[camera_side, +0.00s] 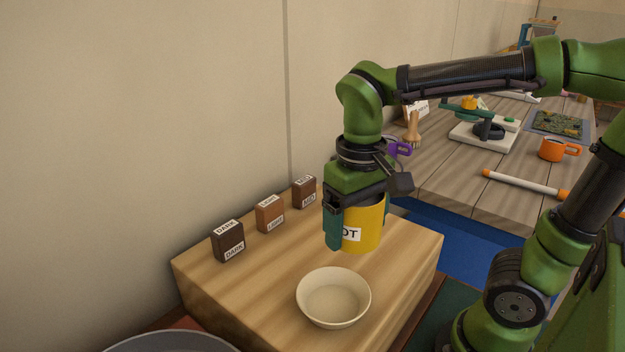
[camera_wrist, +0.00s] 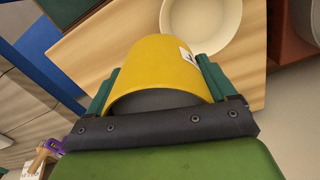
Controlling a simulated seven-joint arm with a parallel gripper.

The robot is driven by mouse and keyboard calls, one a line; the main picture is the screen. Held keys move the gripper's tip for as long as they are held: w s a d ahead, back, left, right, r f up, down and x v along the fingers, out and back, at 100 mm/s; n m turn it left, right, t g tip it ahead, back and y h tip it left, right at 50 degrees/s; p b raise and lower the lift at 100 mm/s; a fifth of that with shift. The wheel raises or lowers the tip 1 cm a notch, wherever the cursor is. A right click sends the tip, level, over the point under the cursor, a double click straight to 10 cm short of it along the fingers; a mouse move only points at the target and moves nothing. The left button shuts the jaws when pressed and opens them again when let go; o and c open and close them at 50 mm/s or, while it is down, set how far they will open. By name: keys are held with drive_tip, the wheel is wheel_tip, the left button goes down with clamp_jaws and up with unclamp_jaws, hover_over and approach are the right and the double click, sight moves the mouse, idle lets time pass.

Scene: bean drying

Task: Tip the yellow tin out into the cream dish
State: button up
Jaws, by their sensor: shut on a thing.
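The yellow tin (camera_side: 369,226) is upright in the side view, with a white label partly hidden by a finger. My gripper (camera_side: 358,228) is shut on it, one finger on each side. In the wrist view the tin (camera_wrist: 163,66) sits between the two green fingers of my gripper (camera_wrist: 158,88); its contents cannot be made out. The cream dish (camera_side: 334,298) stands on the wooden block in front of the tin and looks empty. The dish also shows in the wrist view (camera_wrist: 228,42), partly hidden behind the tin.
Three small labelled blocks stand along the back left of the wooden block (camera_side: 270,318): a dark one (camera_side: 228,242), a lighter brown one (camera_side: 270,214) and another dark one (camera_side: 304,193). A grey round rim (camera_side: 170,343) shows at the lower left. A bench with an orange mug (camera_side: 554,149) stands behind right.

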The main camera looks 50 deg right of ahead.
drive_tip(key=s+a+m, duration=0.1)
drive_tip(key=a+m, duration=0.1)
drive_tip(key=a, duration=0.1)
drive_tip(key=s+a+m, duration=0.2)
drive_tip(key=a, duration=0.1)
drive_tip(key=s+a+m, duration=0.2)
drive_tip(key=a, duration=0.2)
drive_tip(key=shift+f, duration=0.4)
drive_tip(key=shift+s+a+f+m, duration=0.1)
drive_tip(key=shift+a+f+m, duration=0.05)
drive_tip(key=shift+f+m, duration=0.65)
drive_tip(key=shift+s+a+f+m, duration=0.15)
drive_tip(key=shift+f+m, duration=0.3)
drive_tip(key=shift+m, duration=0.6)
drive_tip(key=shift+s+a+f+m, duration=0.1)
drive_tip(key=shift+a+f+m, duration=0.1)
drive_tip(key=shift+f+m, duration=0.6)
drive_tip(key=shift+s+a+r+g+y, duration=0.15)
drive_tip(key=shift+r+g+y, duration=0.05)
drive_tip(key=shift+g+y, duration=0.25)
drive_tip(key=shift+s+a+r+g+y, duration=0.15)
drive_tip(key=shift+g+y, duration=0.3)
drive_tip(key=shift+s+a+r+g+y, duration=0.15)
drive_tip(key=shift+g+y, duration=0.3)
drive_tip(key=shift+s+a+r+g+y, duration=0.15)
drive_tip(key=shift+g+y, duration=0.3)
